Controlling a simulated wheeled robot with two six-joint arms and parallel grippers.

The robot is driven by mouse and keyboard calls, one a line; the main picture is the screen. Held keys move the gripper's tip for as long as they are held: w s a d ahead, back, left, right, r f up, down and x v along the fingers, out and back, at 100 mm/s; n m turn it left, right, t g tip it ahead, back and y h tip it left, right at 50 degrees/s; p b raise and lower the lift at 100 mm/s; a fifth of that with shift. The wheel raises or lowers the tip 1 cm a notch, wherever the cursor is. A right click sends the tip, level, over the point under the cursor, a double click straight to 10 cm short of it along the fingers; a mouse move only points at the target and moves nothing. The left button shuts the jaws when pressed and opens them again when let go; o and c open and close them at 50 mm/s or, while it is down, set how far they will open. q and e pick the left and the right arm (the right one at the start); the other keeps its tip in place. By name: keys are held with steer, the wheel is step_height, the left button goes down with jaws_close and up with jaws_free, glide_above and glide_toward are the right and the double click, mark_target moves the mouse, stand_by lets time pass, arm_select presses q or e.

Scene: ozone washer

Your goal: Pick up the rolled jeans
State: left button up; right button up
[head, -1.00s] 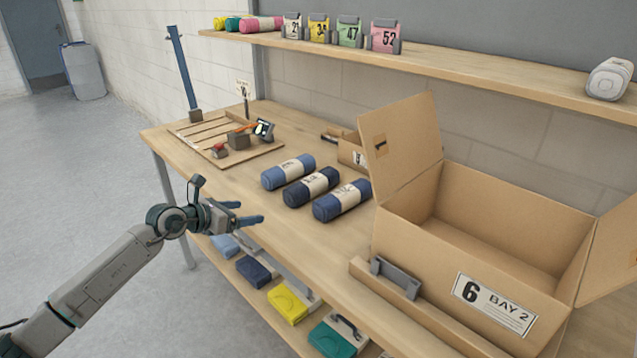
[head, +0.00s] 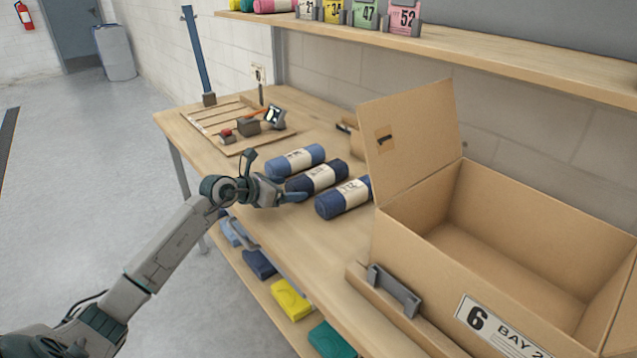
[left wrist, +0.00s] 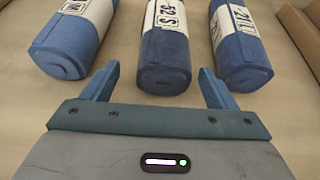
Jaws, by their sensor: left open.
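Three rolled jeans with white labels lie side by side on the wooden table: a lighter blue roll (head: 295,160), a dark navy middle roll (head: 318,178) and a blue roll (head: 343,198) nearest the box. My left gripper (head: 285,192) is at the near end of the middle roll. In the left wrist view my left gripper (left wrist: 158,92) is open and empty. Its fingers point at the middle roll (left wrist: 165,60), which lies ahead between them. The left roll (left wrist: 72,45) and the right roll (left wrist: 238,50) lie outside the fingers. My right gripper is not in view.
An open cardboard box (head: 490,235) marked 6 BAY 2 stands to the right, with a grey handle bracket (head: 394,290) before it. A wooden board (head: 240,140) with small tools lies at the back left. A shelf (head: 480,52) runs above. Folded clothes lie below the table.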

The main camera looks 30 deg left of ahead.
mark_target(303, 186)
arm_select(q)
steer(key=shift+w+d, duration=0.3)
steer(key=shift+w, duration=0.15)
steer(key=b+x, duration=0.1)
steer(key=x, duration=0.3)
steer(key=shift+d, duration=0.15)
steer(key=shift+w, duration=0.15)
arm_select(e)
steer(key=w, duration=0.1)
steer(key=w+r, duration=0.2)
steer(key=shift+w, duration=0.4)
arm_select(q)
steer(key=c, duration=1.1)
steer(key=shift+c, duration=1)
steer(key=shift+r, duration=0.15)
